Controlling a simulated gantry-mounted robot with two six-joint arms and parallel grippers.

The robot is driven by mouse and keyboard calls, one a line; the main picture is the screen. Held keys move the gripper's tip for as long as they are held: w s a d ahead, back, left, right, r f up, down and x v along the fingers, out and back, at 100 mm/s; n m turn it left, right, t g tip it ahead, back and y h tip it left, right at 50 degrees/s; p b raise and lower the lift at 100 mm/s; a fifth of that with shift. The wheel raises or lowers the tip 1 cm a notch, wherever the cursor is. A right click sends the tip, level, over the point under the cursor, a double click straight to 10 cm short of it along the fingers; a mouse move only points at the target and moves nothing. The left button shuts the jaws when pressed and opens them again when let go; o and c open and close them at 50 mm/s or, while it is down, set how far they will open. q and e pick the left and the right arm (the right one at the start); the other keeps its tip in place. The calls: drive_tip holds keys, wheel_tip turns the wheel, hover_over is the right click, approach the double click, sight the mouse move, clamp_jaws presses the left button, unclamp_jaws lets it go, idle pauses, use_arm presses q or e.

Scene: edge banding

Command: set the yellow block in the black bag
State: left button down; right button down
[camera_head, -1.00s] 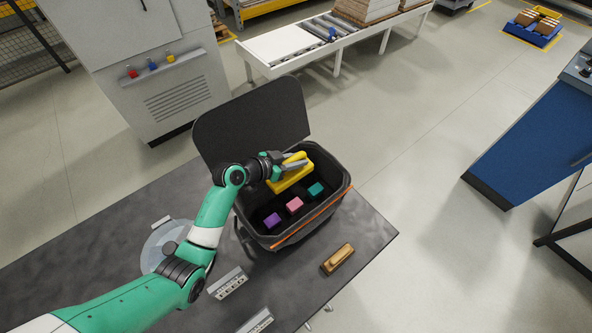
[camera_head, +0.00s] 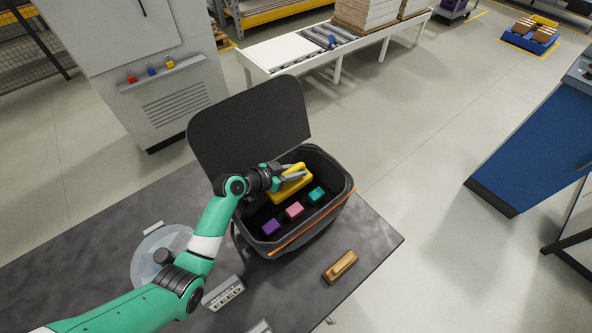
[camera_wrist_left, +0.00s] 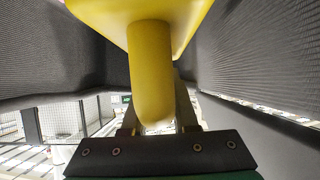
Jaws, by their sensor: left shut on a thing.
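The yellow block (camera_head: 291,186) has a raised handle and is held by my left gripper (camera_head: 288,176) inside the mouth of the open black bag (camera_head: 345,183). My left gripper is shut on the block's handle. In the left wrist view the yellow block (camera_wrist_left: 150,70) fills the upper middle, with dark bag walls on both sides. Purple (camera_head: 271,227), pink (camera_head: 294,210) and teal (camera_head: 316,194) blocks lie in a row in the bag's front part. Whether the yellow block touches the bag floor is hidden. My right gripper does not show.
The bag's lid (camera_head: 250,125) stands open at the back. A wooden block with a handle (camera_head: 340,266) lies on the dark table (camera_head: 375,240) in front of the bag. A clear round container (camera_head: 160,258) and a grey labelled piece (camera_head: 223,293) lie to the left.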

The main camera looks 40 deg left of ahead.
use_arm(q)
drive_tip(key=c, duration=0.7)
unclamp_jaws()
drive_tip(key=shift+r+p, duration=0.3)
drive_tip(key=s+r+p, duration=0.3)
drive_tip(key=p, duration=0.1)
drive_tip(key=shift+a+r, duration=0.15)
drive_tip(key=shift+a, duration=0.1)
drive_tip(key=p+v, duration=0.8)
drive_tip(key=shift+s+f, duration=0.2)
drive_tip(key=shift+f, duration=0.2)
